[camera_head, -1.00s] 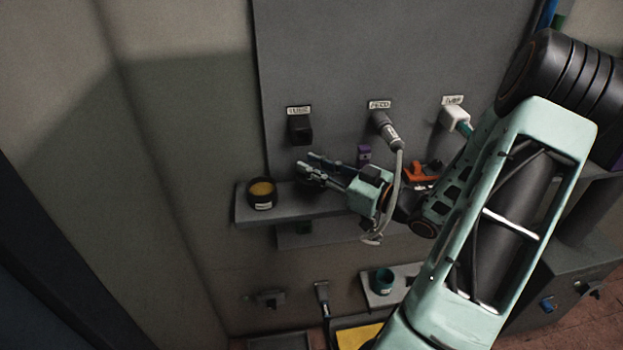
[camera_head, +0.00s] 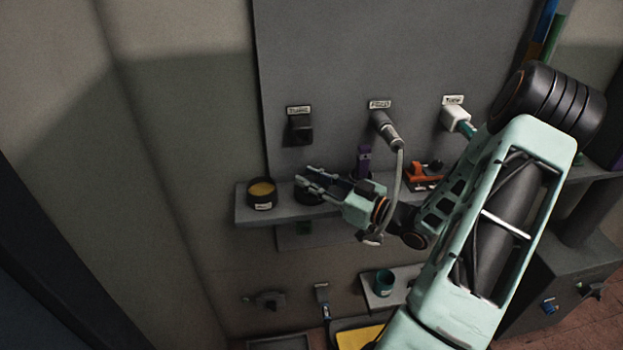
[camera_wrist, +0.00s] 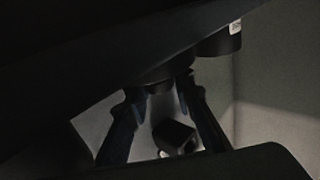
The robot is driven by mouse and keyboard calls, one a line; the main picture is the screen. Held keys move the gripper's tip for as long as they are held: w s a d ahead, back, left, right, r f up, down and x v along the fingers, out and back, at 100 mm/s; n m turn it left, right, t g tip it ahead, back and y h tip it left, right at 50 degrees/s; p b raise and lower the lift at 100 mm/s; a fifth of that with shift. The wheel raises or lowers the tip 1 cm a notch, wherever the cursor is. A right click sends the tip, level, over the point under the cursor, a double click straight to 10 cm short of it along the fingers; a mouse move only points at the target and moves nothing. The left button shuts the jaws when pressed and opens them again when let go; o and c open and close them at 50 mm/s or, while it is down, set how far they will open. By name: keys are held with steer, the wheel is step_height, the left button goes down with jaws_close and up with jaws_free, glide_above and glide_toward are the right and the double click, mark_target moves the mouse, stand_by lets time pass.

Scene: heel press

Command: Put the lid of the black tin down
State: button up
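The black tin (camera_head: 261,203) stands open at the left end of the wall shelf, with yellow-brown contents and a white label on its front. Part of it also shows in the wrist view (camera_wrist: 218,43). The dark lid (camera_head: 307,198) is just right of the tin, low at the shelf top and partly covered by my fingers. Whether it touches the shelf is hard to tell. My gripper (camera_head: 308,184) reaches in from the right, its fingers on either side of the lid and seemingly shut on it. In the wrist view the dark lid (camera_wrist: 158,84) is between the fingertips.
The grey shelf (camera_head: 345,207) has a purple item (camera_head: 364,160) and an orange tool (camera_head: 422,176) further right. A plug with a hanging cable (camera_head: 386,130) and a black holder (camera_head: 299,131) are on the panel above. A teal cup (camera_head: 384,281) stands on a lower shelf.

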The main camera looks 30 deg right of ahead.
steer(key=shift+o, duration=0.3)
steer(key=shift+r, duration=0.1)
steer(key=shift+r, duration=0.2)
steer(key=v, duration=1.2)
steer(key=shift+b, duration=0.3)
